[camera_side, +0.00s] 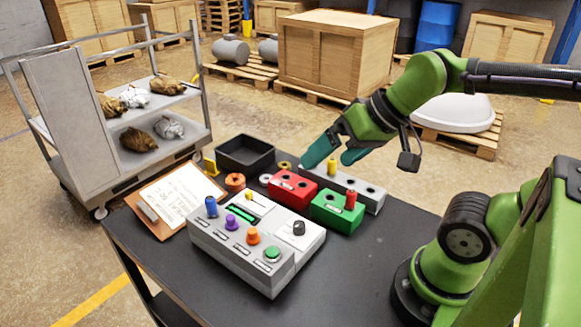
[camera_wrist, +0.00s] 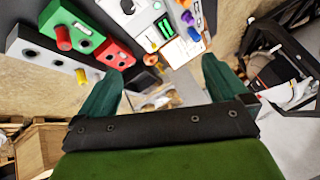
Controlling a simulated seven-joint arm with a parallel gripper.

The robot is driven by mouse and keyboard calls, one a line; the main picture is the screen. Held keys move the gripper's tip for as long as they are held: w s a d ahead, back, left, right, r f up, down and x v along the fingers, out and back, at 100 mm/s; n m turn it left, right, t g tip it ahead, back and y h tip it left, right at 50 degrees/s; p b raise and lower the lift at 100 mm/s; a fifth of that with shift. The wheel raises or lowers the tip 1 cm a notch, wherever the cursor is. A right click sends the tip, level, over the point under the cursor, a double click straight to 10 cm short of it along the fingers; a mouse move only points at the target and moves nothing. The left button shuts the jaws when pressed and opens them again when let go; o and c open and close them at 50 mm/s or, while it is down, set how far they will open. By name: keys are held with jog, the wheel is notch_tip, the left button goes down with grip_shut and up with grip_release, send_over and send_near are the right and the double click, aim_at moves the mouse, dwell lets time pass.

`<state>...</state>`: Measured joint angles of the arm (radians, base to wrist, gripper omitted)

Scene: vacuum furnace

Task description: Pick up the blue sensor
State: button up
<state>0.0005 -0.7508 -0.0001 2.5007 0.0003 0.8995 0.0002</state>
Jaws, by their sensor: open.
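The blue sensor (camera_side: 211,206) stands upright at the left end of the grey control box (camera_side: 228,248), beside a purple one (camera_side: 232,222) and an orange one (camera_side: 253,236). In the wrist view the blue sensor (camera_wrist: 194,34) shows near the top, right of centre. My gripper (camera_side: 326,161) is open and empty, with its teal fingers apart. It hangs above the back right of the table, near the grey holed block, well to the right of the blue sensor. The fingers also frame the lower middle of the wrist view (camera_wrist: 161,68).
A red block (camera_side: 292,189), a green block (camera_side: 336,212) with a red peg, and a grey block (camera_side: 370,193) with a yellow peg stand behind the control box. A clipboard (camera_side: 172,200) lies left, a black tray (camera_side: 245,153) behind. The table's front right is clear.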

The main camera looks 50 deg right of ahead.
dwell(0.4)
jog(key=c, duration=0.8)
